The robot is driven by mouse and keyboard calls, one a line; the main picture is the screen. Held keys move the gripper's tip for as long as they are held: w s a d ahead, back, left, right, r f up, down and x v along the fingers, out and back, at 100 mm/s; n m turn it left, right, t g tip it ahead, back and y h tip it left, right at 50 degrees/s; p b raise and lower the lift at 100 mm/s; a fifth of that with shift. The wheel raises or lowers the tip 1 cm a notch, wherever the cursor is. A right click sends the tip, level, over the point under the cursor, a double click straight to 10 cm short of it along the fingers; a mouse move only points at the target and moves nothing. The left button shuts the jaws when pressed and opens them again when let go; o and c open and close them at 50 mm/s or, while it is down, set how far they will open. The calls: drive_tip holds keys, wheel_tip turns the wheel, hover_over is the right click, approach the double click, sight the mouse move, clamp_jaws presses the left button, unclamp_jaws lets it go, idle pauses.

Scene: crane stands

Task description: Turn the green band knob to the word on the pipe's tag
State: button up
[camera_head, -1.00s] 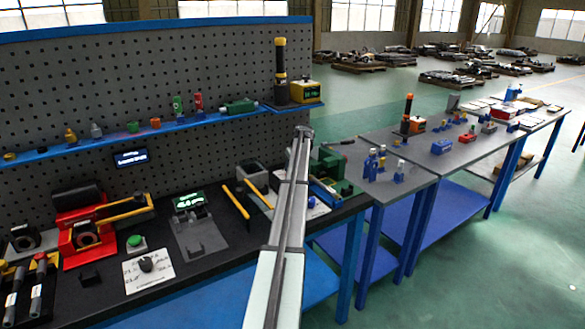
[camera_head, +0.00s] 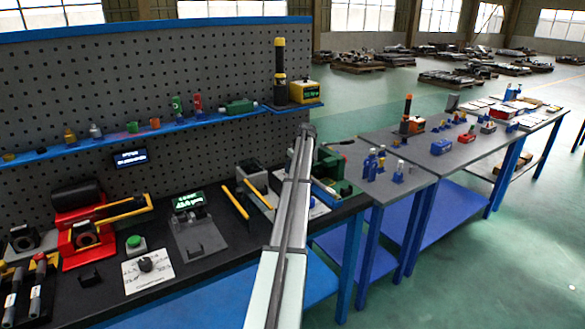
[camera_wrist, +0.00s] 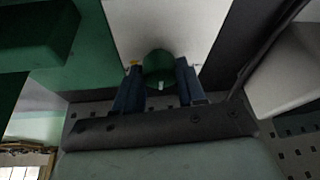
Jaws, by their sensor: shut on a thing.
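In the wrist view a round green knob (camera_wrist: 158,62) with a small white mark on its rim sits in front of a white plate (camera_wrist: 160,25). My gripper (camera_wrist: 160,74) has its two blue fingers on either side of the knob and is shut on it. A small yellow spot shows by the left finger. In the head view my arm hides the knob and the gripper; part of a white plate (camera_head: 320,208) shows beside the arm. I cannot make out a pipe's tag or any readable word on the plate.
A green machine (camera_head: 340,165) stands close beside the arm, and a green block (camera_wrist: 55,35) fills the wrist view's upper left. A black knob (camera_head: 146,264) on a white card, a green button (camera_head: 134,241) and a small display (camera_head: 188,200) are on the bench to the left.

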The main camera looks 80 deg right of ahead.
drive_tip(key=o, duration=1.1)
drive_tip(key=shift+c, duration=0.2)
drive_tip(key=v, duration=1.4)
drive_tip(key=shift+w+f, duration=0.1)
